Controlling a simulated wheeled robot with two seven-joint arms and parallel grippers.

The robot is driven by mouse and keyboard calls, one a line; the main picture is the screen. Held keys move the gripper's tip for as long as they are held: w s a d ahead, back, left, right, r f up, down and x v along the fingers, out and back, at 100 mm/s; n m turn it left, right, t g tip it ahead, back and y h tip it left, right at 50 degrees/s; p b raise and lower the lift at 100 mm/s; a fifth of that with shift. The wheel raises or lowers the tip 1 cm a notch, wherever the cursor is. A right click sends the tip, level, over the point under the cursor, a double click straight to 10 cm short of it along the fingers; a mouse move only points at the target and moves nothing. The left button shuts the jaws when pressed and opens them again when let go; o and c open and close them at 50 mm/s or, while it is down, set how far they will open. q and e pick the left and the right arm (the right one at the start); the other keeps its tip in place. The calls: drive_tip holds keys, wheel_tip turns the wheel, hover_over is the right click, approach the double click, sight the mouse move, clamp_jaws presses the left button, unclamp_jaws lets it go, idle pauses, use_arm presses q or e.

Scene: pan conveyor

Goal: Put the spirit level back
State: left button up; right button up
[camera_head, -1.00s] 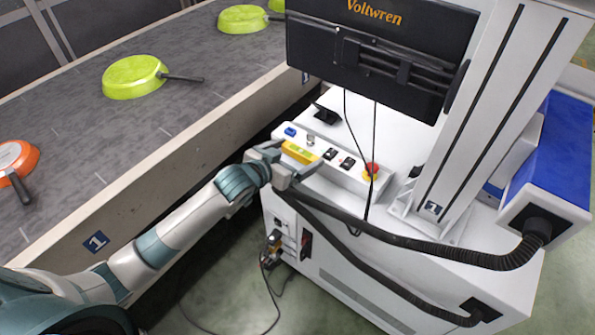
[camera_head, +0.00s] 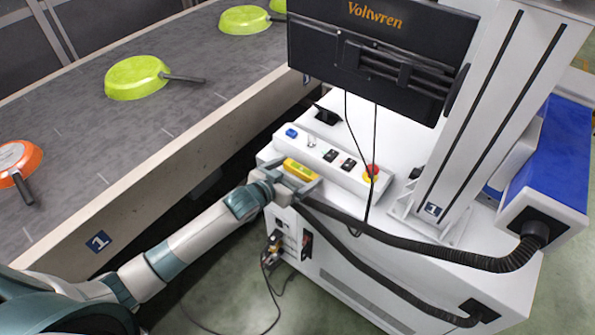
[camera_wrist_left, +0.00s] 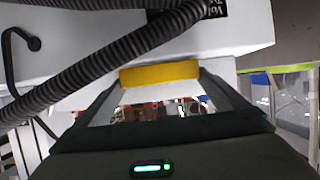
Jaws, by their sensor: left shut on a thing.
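The yellow spirit level (camera_head: 300,169) is between the fingers of my left gripper (camera_head: 296,176), in front of the white control panel in the head view. The gripper is shut on it. In the left wrist view the level (camera_wrist_left: 160,74) is a yellow bar across the fingertips, in front of a white surface. Whether it touches the panel or cabinet is hard to tell. My right gripper is not in view.
The control panel carries a blue button (camera_head: 291,132), black switches (camera_head: 330,155) and a red emergency stop (camera_head: 372,170). Black corrugated hoses (camera_head: 420,247) run close by on the right. A conveyor (camera_head: 150,130) with green pans (camera_head: 137,78) and an orange pan (camera_head: 18,157) lies left.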

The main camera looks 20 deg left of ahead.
use_arm(q)
drive_tip(key=shift+f, duration=0.25)
drive_tip(key=o, duration=0.9)
